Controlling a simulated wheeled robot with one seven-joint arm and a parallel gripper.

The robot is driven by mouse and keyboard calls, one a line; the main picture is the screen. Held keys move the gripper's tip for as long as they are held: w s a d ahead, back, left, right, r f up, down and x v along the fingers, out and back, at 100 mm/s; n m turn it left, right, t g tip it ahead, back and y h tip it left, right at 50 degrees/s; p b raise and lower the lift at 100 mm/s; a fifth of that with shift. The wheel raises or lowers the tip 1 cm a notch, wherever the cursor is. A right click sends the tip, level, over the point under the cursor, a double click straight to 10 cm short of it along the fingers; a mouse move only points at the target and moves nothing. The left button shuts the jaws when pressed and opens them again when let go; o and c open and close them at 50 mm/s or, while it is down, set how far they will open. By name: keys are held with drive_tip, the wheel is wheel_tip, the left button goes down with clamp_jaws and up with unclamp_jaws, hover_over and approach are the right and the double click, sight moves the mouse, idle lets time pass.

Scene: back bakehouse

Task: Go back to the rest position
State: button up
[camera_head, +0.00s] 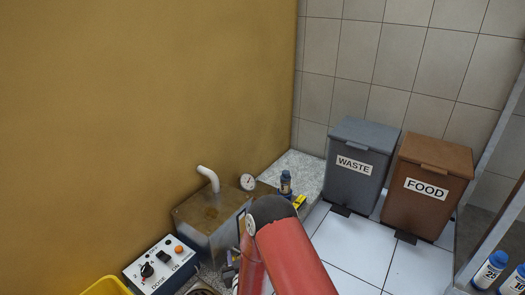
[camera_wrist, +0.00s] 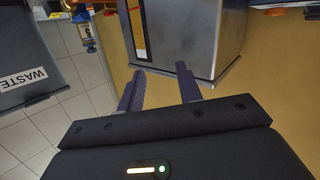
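My gripper (camera_wrist: 160,88) shows in the wrist view with its two dark fingers spread apart and nothing between them. The fingers point toward a steel box (camera_wrist: 222,25), which appears beyond the tips; I cannot tell the exact gap. In the head view my red arm reaches forward at the bottom middle, just right of the same steel box (camera_head: 207,228).
A grey WASTE bin (camera_head: 356,178) and brown FOOD bin (camera_head: 428,195) stand on the tiled floor. A small bottle (camera_head: 286,184) stands on a speckled ledge. A control box (camera_head: 160,268) and yellow container (camera_head: 103,287) lie lower left. Bottles (camera_head: 489,270) sit lower right.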

drive_tip(key=w+d+r+g+p, duration=0.1)
drive_tip(key=w+d+r, duration=0.1)
drive_tip(key=r, duration=0.7)
drive_tip(key=w+d+r+g+p, duration=0.1)
drive_tip(key=w+d+r+g, duration=0.1)
drive_tip(key=r, duration=0.7)
drive_tip(key=s+d+r+g+h+p, duration=0.1)
drive_tip(key=s+d+r, duration=0.15)
drive_tip(key=r, duration=0.25)
drive_tip(key=s+d+r+m+p, duration=0.1)
drive_tip(key=s+d+r, duration=0.1)
drive_tip(key=d+r, duration=0.15)
drive_tip(key=s+d+r+g+h+p, duration=0.1)
drive_tip(key=s+d+r, duration=0.1)
drive_tip(key=r, duration=0.3)
drive_tip(key=s+d+r+m+g+p, duration=0.1)
drive_tip(key=s+d+r, duration=0.3)
drive_tip(key=s, duration=0.5)
drive_tip(key=s+d+r+m+g+h+p, duration=0.1)
drive_tip(key=s+d+r, duration=0.3)
drive_tip(key=s, duration=0.5)
drive_tip(key=s+d+r+m+g+h+p, duration=0.1)
drive_tip(key=s+d+r+g, duration=0.2)
drive_tip(key=s, duration=0.6)
drive_tip(key=shift+s+d+r+p, duration=0.35)
drive_tip(key=shift+d+r, duration=0.25)
drive_tip(key=shift+r, duration=0.25)
